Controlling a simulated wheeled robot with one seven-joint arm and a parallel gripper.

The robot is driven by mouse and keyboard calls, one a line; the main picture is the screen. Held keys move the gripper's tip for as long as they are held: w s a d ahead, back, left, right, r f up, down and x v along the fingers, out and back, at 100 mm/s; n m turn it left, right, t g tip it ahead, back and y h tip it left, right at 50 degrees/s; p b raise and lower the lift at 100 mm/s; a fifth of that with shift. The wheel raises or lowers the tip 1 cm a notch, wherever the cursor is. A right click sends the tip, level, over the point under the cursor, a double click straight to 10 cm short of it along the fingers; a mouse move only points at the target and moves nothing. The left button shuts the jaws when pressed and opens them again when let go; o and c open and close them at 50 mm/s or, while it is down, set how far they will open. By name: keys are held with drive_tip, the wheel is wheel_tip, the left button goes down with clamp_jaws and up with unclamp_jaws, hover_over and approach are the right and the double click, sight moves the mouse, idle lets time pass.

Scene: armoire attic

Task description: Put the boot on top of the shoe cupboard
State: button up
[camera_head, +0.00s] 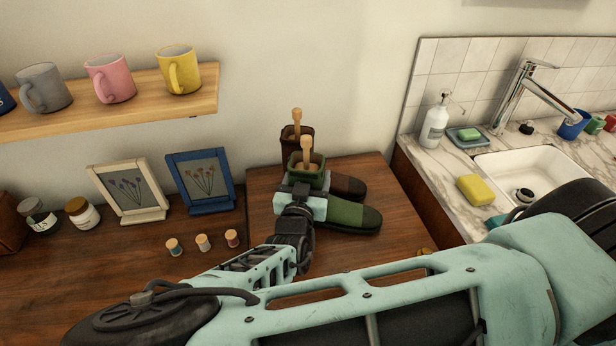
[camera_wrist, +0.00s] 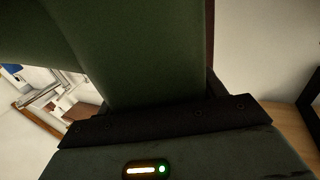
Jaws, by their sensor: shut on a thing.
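A green boot (camera_head: 350,216) with a wooden-knobbed insert in its shaft is upright, toe to the right, in the head view. My gripper (camera_head: 304,190) is shut on its shaft from the near side. The boot's green surface (camera_wrist: 130,60) fills much of the wrist view above my gripper (camera_wrist: 165,118). The boot is over the wooden top of the shoe cupboard (camera_head: 390,240); whether its sole touches the top I cannot tell. A brown boot (camera_head: 346,185) with a similar insert stands just behind it on the same top, partly hidden by the green one.
A lower wooden surface to the left holds a cream picture frame (camera_head: 128,190), a blue frame (camera_head: 200,182), jars and three small spools (camera_head: 203,242). A shelf with mugs (camera_head: 110,78) hangs above. A marble sink counter (camera_head: 425,160) is at right.

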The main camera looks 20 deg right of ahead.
drive_tip(key=o, duration=1.2)
drive_tip(key=shift+f, duration=0.2)
drive_tip(key=o, duration=0.4)
drive_tip(key=shift+r, duration=0.1)
drive_tip(key=shift+o, duration=0.2)
drive_tip(key=shift+r, duration=0.2)
drive_tip(key=shift+s+a+f, duration=0.15)
drive_tip(key=shift+s+a, duration=0.1)
drive_tip(key=shift+s, duration=0.05)
drive_tip(key=b+v, duration=0.2)
drive_tip(key=v, duration=0.4)
drive_tip(key=shift+s, duration=0.35)
drive_tip(key=shift+a, duration=0.15)
